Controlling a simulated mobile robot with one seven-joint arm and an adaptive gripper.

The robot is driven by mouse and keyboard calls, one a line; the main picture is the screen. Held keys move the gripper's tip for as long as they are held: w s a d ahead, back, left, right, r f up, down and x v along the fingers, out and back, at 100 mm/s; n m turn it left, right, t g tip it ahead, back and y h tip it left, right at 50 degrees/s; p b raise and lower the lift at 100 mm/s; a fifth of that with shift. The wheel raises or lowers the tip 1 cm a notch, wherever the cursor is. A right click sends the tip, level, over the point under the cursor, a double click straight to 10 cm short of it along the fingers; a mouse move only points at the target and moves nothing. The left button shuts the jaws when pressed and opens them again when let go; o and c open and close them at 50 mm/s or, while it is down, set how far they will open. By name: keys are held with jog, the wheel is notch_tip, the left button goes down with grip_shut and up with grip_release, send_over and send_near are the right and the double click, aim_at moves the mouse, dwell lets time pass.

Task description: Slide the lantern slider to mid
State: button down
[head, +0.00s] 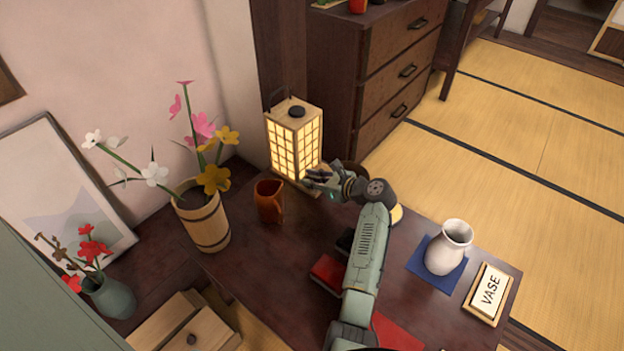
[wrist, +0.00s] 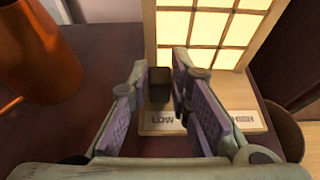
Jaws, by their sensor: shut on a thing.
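The lit paper lantern (head: 295,143) stands at the back edge of the dark table, with its glowing grid panel also in the wrist view (wrist: 206,30). Its dark slider knob (wrist: 159,84) stands up from the pale wooden base (wrist: 205,120), above the word LOW, at the left end of the label. The right end of the label is partly covered by my finger. My gripper (wrist: 161,72) is at the lantern's front, its two fingers on either side of the knob and shut on it. It also shows in the head view (head: 312,179), where it hides the slider.
An orange cup (head: 269,202) stands left of the lantern, close to my gripper; it also shows in the wrist view (wrist: 38,55). A wooden bucket of flowers (head: 203,222) is further left. A white vase (head: 447,247) on a blue cloth and a VASE sign (head: 488,293) are at the right.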

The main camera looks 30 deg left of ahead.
dwell(0.3)
jog(key=w, duration=0.4)
jog(key=shift+w+d+b, duration=0.25)
jog(key=shift+d+b, duration=0.05)
jog(key=shift+d, duration=0.05)
jog(key=c, duration=1.5)
grip_release()
jog(key=v, duration=1.2)
